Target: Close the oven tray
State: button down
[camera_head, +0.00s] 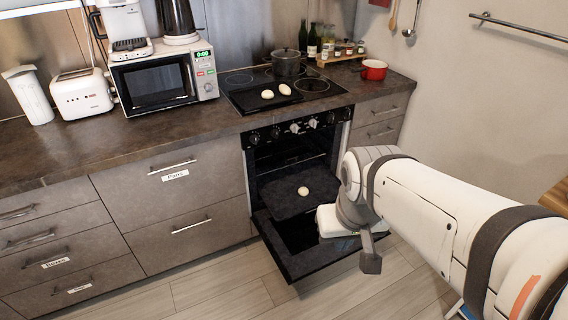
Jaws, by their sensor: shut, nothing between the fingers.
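The oven (298,140) is built into the counter, and its door (305,262) hangs open, folded down toward the floor. The dark oven tray (283,199) sits in the oven opening and reaches out over the door. One pale round bun (303,191) lies on it. My arm comes in from the right, and my gripper (330,221) is low over the open door, just right of the tray's front part. It is shut with nothing held. My wrist hides the fingertips and the right side of the tray, so I cannot tell whether they touch.
Drawers with handles flank the oven. The counter (60,155) holds a microwave (165,80), toaster (82,93) and red pot (373,69). A dark pot (287,62) and two buns stand on the stove. The floor (215,290) before the drawers is clear.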

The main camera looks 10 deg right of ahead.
aim_at(279, 189)
jog(key=z, duration=0.05)
jog(key=i, duration=1)
jog(key=u, duration=0.05)
